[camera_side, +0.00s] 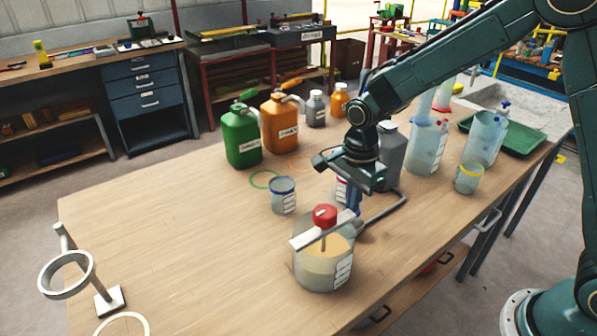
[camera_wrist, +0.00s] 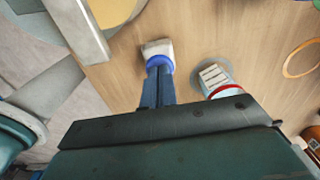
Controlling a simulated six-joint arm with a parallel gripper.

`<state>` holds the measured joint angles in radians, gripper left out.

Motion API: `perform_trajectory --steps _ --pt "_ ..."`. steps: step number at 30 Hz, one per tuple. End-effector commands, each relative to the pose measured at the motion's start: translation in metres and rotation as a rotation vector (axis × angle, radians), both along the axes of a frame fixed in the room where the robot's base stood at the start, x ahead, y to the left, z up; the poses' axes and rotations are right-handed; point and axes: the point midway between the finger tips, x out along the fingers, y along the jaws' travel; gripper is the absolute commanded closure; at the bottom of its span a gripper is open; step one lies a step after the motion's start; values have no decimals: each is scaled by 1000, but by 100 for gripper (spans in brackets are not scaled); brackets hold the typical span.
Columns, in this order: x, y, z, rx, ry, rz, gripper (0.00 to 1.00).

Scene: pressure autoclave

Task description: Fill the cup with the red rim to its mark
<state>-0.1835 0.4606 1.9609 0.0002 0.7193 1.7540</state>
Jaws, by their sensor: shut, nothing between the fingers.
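The cup with the red rim (camera_side: 341,188) stands on the table, mostly hidden behind my gripper in the side view. In the wrist view, the red-rimmed cup (camera_wrist: 218,78) shows a white label with marks, right of my fingers and partly covered by my gripper body. Its fill level cannot be made out. My gripper (camera_side: 355,211) points down beside the cup, apart from it. Its blue fingers (camera_wrist: 157,52) are together with nothing between them.
A large beaker (camera_side: 318,275) with a bar and red knob stands in front. A blue-rimmed cup (camera_side: 283,197) is left, a yellow-rimmed cup (camera_side: 468,179) right. Green (camera_side: 242,140) and orange (camera_side: 281,127) jugs stand behind.

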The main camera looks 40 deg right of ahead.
Motion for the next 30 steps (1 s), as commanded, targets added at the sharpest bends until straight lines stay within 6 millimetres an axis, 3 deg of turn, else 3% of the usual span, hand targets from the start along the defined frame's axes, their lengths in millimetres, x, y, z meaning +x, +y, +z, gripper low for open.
perform_trajectory --steps 11,23,30 --pt "-1 0 -27 -1 5 0 100" --pt "-2 0 -24 -1 6 0 100" --pt "-1 0 -6 0 1 0 100"
